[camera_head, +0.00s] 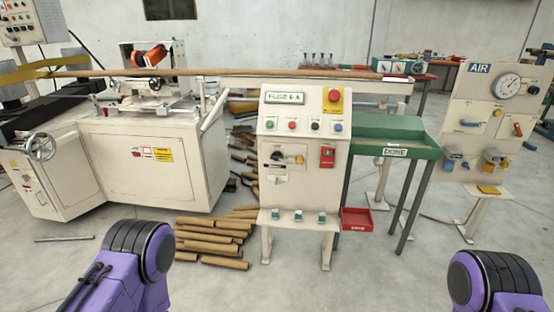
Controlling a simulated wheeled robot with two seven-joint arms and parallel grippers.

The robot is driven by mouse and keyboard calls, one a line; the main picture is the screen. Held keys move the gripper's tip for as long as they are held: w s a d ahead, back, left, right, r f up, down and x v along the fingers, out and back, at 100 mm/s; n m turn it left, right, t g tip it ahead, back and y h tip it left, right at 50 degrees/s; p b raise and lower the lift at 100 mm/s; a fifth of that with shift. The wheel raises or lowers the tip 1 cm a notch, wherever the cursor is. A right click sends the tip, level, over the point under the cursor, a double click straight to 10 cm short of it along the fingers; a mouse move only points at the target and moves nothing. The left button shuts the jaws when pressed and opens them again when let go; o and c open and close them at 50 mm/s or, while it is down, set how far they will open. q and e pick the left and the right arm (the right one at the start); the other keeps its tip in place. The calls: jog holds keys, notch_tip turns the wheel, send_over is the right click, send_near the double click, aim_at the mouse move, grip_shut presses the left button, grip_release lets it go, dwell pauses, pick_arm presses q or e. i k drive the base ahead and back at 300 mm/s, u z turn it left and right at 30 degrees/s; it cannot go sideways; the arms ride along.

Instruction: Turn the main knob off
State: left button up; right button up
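A cream control panel (290,185) labelled "FUSE 6 A" stands in the middle on two legs. Left of centre on its face is a dark rotary knob (277,156) with a yellow part beside it; its exact setting is too small to read. A red switch block (327,157) sits to its right. A red and yellow emergency button (333,97) is at the top right, above a row of small coloured buttons. No label clearly marks which control is the main knob. Only purple links of my arms show at the bottom corners; both grippers are out of view.
A winding machine (150,150) stands at the left, with cardboard tubes (208,238) on the floor. A green "DONE" tray table (400,135), a red bin (356,219) and an "AIR" panel (480,110) are to the right. The floor before the control panel is clear.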

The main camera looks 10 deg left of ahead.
aim_at(277, 156)
jog(key=k, duration=0.65)
jog(key=u, duration=0.75)
jog(key=i, duration=1.4)
jog(key=z, duration=1.05)
jog(key=i, duration=0.35)
jog(key=z, duration=0.25)
